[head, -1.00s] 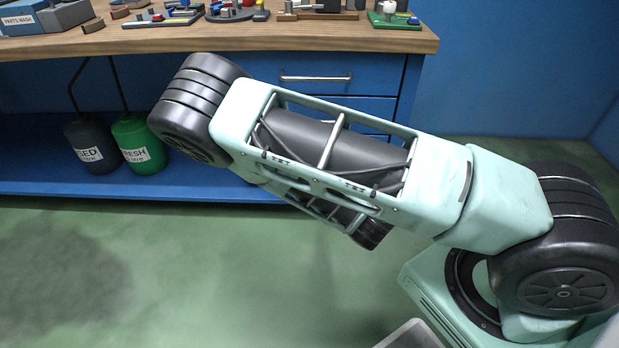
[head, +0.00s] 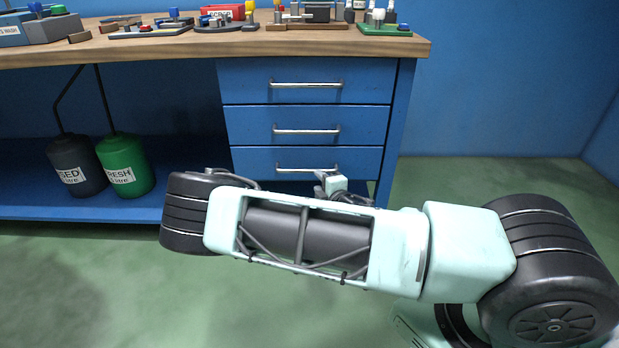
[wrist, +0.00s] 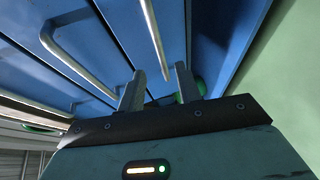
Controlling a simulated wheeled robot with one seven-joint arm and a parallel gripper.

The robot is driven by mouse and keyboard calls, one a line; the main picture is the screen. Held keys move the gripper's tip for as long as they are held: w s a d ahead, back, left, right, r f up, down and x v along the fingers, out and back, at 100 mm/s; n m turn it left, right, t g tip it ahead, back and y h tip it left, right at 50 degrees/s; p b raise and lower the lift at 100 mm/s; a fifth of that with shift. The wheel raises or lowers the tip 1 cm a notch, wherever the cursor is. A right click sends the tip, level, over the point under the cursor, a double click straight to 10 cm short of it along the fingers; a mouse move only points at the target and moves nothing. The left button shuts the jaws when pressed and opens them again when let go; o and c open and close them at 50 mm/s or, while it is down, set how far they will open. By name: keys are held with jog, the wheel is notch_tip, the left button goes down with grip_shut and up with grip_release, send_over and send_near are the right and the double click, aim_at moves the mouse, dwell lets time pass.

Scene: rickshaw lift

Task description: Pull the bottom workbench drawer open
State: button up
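The workbench (head: 400,120) has three blue drawers with silver bar handles. The bottom drawer (head: 250,160) is shut, and its lower part is hidden behind my arm. Its handle (head: 300,170) shows just above the arm. My gripper (head: 327,182) is at the right part of this handle, mostly hidden by my arm. In the wrist view my gripper (wrist: 160,80) is open, its two fingers apart. The end of the nearest handle bar (wrist: 154,40), which looks like the bottom one, lies between the fingers in the picture. I cannot tell whether either finger touches it.
The middle drawer (head: 240,125) and top drawer (head: 240,80) are shut above. A dark canister (head: 75,165) and a green canister (head: 127,168) stand on the low shelf at left. Tools and parts lie on the wooden top (head: 180,48). The green floor (head: 450,180) is clear at right.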

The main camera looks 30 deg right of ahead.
aim_at(309, 172)
jog(key=b+x, duration=0.2)
jog(key=x, duration=0.6)
grip_shut()
